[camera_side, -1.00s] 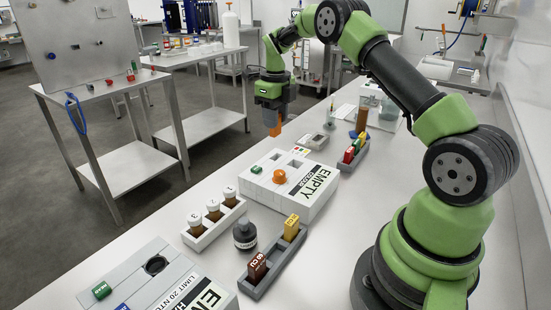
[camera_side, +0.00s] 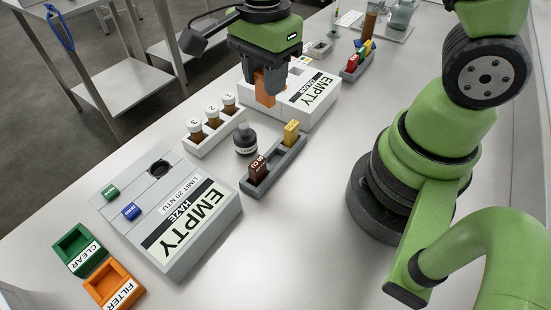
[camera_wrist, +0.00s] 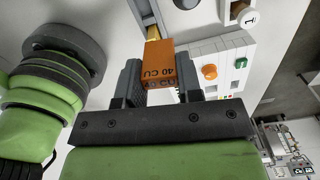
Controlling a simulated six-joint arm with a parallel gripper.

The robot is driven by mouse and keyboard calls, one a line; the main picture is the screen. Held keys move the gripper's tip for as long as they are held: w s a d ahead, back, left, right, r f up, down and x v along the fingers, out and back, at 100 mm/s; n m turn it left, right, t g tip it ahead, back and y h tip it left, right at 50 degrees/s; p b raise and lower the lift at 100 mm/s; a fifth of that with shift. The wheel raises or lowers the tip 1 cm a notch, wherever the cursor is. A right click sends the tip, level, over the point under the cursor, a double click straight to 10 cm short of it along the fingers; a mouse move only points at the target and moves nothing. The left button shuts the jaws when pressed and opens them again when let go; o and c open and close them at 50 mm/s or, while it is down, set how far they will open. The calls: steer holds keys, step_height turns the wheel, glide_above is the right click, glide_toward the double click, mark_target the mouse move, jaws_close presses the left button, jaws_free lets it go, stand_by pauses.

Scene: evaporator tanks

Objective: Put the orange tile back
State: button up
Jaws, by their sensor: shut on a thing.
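My gripper (camera_side: 266,80) is shut on the orange tile (camera_side: 265,88), which hangs between the fingers in front of the white box marked EMPTY COLOUR. In the wrist view the orange tile (camera_wrist: 161,68) reads "40 CU", with my gripper (camera_wrist: 160,82) on both sides of it. A dark grey slotted rack (camera_side: 273,165) stands nearer the camera, holding a brown tile (camera_side: 257,171) at its near end and a yellow tile (camera_side: 291,133) at its far end. Between those two tiles the rack shows an open stretch. The held tile is above the bench, apart from the rack.
A white rack of brown vials (camera_side: 213,128) and a dark bottle (camera_side: 245,140) stand left of the tile rack. The grey HAZE box (camera_side: 170,215) is in front, with green (camera_side: 80,249) and orange (camera_side: 113,287) trays. Another tile rack (camera_side: 357,62) is behind.

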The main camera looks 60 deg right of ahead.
steer(key=shift+n, duration=0.8)
steer(key=shift+s+a+f, duration=0.15)
steer(key=shift+s+f, duration=0.3)
steer(key=shift+f, duration=1.25)
steer(key=shift+s+a+f, duration=0.2)
steer(key=shift+s+f, duration=0.2)
steer(key=shift+f, duration=1.3)
steer(key=shift+s+a+f, duration=0.15)
steer(key=shift+s+f, duration=0.3)
steer(key=shift+f, duration=1.25)
steer(key=shift+f, duration=0.1)
steer(key=shift+f, duration=0.35)
steer(key=o, duration=1)
steer(key=shift+c, duration=0.2)
steer(key=shift+r, duration=0.1)
